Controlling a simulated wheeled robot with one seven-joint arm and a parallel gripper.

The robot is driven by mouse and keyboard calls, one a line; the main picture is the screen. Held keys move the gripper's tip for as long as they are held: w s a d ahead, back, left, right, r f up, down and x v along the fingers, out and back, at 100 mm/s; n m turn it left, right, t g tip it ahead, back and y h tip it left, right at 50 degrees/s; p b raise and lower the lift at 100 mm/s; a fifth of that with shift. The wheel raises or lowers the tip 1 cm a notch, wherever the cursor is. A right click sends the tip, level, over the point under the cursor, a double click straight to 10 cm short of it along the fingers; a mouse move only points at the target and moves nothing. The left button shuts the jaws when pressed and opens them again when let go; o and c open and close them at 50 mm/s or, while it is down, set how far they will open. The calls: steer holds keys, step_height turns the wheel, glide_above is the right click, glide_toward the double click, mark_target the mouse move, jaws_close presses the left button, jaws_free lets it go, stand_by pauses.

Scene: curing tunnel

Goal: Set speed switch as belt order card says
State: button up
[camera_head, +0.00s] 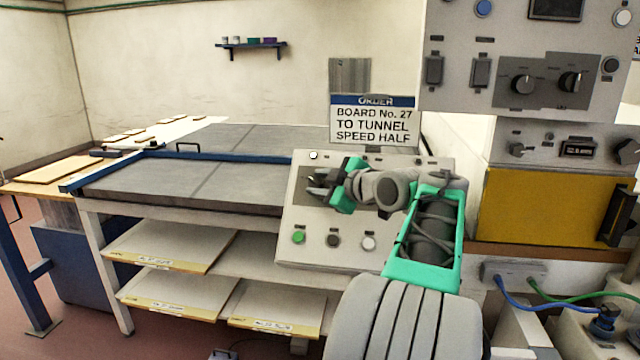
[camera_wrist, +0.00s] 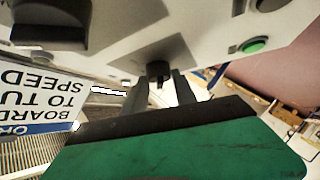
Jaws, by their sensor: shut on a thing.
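The order card (camera_head: 374,122) stands behind the control panel (camera_head: 350,256) and reads "BOARD No. 27 TO TUNNEL SPEED HALF". Part of it shows upside down in the wrist view (camera_wrist: 40,90). My gripper (camera_head: 318,184) is at the upper left of the sloped panel. In the wrist view its fingers (camera_wrist: 160,86) are shut on a small dark switch knob (camera_wrist: 158,70) on a grey plate. I take this knob for the speed switch. My gripper hides most of it in the head view, and I cannot read its setting or any marks around it.
Green (camera_head: 299,237), dark (camera_head: 333,241) and white (camera_head: 368,243) buttons sit low on the panel. The grey belt table (camera_head: 190,182) is at left, with boards on shelves below. A cabinet with other knobs (camera_head: 522,84) stands at right. Cables (camera_head: 550,312) run at lower right.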

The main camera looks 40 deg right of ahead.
jaws_close()
steer(key=shift+f+b, duration=0.1)
steer(key=shift+b, duration=0.25)
steer(key=m+h+b, duration=0.1)
steer(key=b, duration=0.1)
steer(key=m+b, duration=0.1)
steer(key=b, duration=0.1)
steer(key=shift+a+f+t+h+b, duration=0.2)
steer(key=shift+f+t+h+b, duration=0.2)
steer(key=m+h+b, duration=0.1)
steer(key=b, duration=0.1)
steer(key=m+h+b, duration=0.1)
steer(key=m+b, duration=0.1)
steer(key=b, duration=0.1)
steer(key=shift+w+a+f, duration=0.1)
steer(key=shift+a+f, duration=0.05)
steer(key=shift+a, duration=0.1)
steer(key=m+h+b, duration=0.2)
steer(key=m+b, duration=0.1)
steer(key=m+h+b, duration=0.2)
steer(key=shift+w+a, duration=0.15)
steer(key=shift+a, duration=0.1)
steer(key=shift+w+r+m+g+h+b, duration=0.1)
steer(key=shift+r+m+g+h+b, duration=0.1)
steer(key=shift+m+g+h+b, duration=0.7)
steer(key=shift+r+m+g+h+b, duration=0.15)
steer(key=shift+m+g+h+b, duration=0.15)
steer(key=shift+m+h, duration=1.05)
steer(key=shift+m, duration=0.55)
